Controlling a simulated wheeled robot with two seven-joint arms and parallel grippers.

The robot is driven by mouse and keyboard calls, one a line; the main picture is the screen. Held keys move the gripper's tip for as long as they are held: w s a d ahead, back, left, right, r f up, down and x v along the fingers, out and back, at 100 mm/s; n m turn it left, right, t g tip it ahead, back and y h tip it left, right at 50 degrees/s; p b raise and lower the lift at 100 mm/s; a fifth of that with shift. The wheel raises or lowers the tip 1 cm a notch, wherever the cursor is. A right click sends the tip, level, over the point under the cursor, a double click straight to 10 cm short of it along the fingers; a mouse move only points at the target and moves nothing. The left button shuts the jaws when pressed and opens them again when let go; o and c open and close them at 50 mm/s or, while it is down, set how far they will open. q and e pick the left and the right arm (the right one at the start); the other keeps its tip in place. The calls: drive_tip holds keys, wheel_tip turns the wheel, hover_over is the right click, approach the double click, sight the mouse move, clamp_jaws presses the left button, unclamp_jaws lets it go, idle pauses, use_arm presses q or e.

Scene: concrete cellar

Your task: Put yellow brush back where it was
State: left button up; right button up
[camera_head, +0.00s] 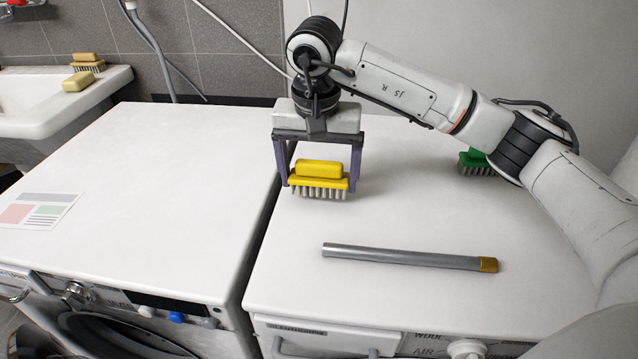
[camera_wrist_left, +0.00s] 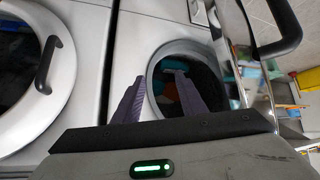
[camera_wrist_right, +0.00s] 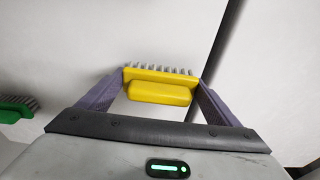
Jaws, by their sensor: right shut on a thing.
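The yellow brush (camera_head: 319,177) has a yellow block handle and grey bristles pointing down. My right gripper (camera_head: 318,186) is shut on it, one purple finger at each end, over the left rear part of the right-hand machine top. I cannot tell whether the bristles touch the surface. The brush also shows between the fingers in the right wrist view (camera_wrist_right: 160,86). My left gripper (camera_wrist_left: 154,88) is open and empty in the left wrist view, in front of the machine fronts and a round door opening. It is not in the head view.
A green brush (camera_head: 476,161) stands at the rear of the right-hand machine top (camera_head: 420,310), partly behind my right arm. A grey tube with a brass-coloured end (camera_head: 400,257) lies nearer the front. The left-hand machine top (camera_head: 140,200) is mostly clear, with a printed sheet (camera_head: 38,211).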

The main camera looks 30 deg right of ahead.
sight(318, 183)
drive_tip(key=shift+f, duration=1.05)
drive_tip(key=shift+f, duration=0.2)
drive_tip(key=o, duration=1)
drive_tip(key=shift+r, duration=0.15)
drive_tip(key=r, duration=0.4)
drive_tip(key=s+r, duration=0.1)
drive_tip(key=r, duration=0.3)
drive_tip(key=a+r, duration=0.1)
drive_tip(key=r, duration=0.3)
drive_tip(key=shift+s+p, duration=0.2)
drive_tip(key=shift+p, duration=0.2)
